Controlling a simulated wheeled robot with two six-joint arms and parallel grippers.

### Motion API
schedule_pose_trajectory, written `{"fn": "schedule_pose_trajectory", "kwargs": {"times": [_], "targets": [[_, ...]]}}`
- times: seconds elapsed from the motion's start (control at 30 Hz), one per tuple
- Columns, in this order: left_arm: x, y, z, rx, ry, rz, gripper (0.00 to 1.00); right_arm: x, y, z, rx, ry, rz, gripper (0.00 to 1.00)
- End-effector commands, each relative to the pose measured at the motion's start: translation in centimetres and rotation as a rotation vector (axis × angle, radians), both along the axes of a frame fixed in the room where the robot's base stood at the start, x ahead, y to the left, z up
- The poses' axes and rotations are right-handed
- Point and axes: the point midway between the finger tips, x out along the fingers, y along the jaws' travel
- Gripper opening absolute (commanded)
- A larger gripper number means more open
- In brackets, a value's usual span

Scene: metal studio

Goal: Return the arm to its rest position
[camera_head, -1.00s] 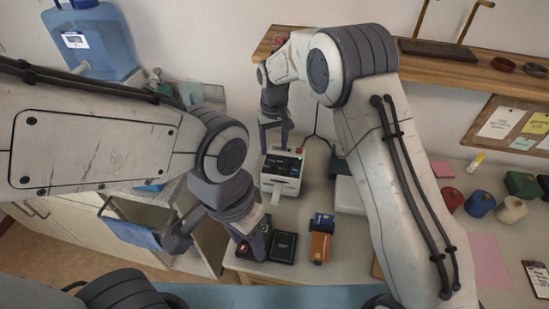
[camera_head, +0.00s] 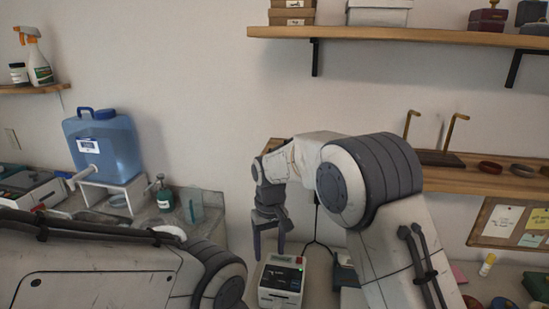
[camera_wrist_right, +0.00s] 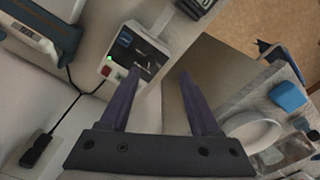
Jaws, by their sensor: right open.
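My right gripper (camera_head: 268,240) hangs fingers-down just above and to the left of a small white label printer (camera_head: 282,280) in the head view. In the right wrist view the right gripper (camera_wrist_right: 155,95) has its two fingers apart with nothing between them, and the printer (camera_wrist_right: 135,55) shows beyond them, with a green light. My left arm crosses the lower left of the head view. The left gripper is outside the head view.
A wooden shelf (camera_head: 400,35) with boxes runs along the top. A lower shelf (camera_head: 460,180) holds a brown stand. A black cable runs beside the printer.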

Motion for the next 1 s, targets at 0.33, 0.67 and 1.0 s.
{"fn": "schedule_pose_trajectory", "kwargs": {"times": [0.33, 0.67, 1.0], "targets": [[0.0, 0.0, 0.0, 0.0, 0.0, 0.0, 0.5, -18.6, -1.0, 6.2, 0.05, -0.013, 0.17, 0.63], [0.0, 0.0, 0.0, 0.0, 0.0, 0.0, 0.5, -30.2, -5.4, 4.8, 0.077, -0.014, 0.267, 0.63], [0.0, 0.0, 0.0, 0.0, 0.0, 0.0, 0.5, -31.2, -6.1, 4.4, 0.078, -0.011, 0.275, 0.63]]}}
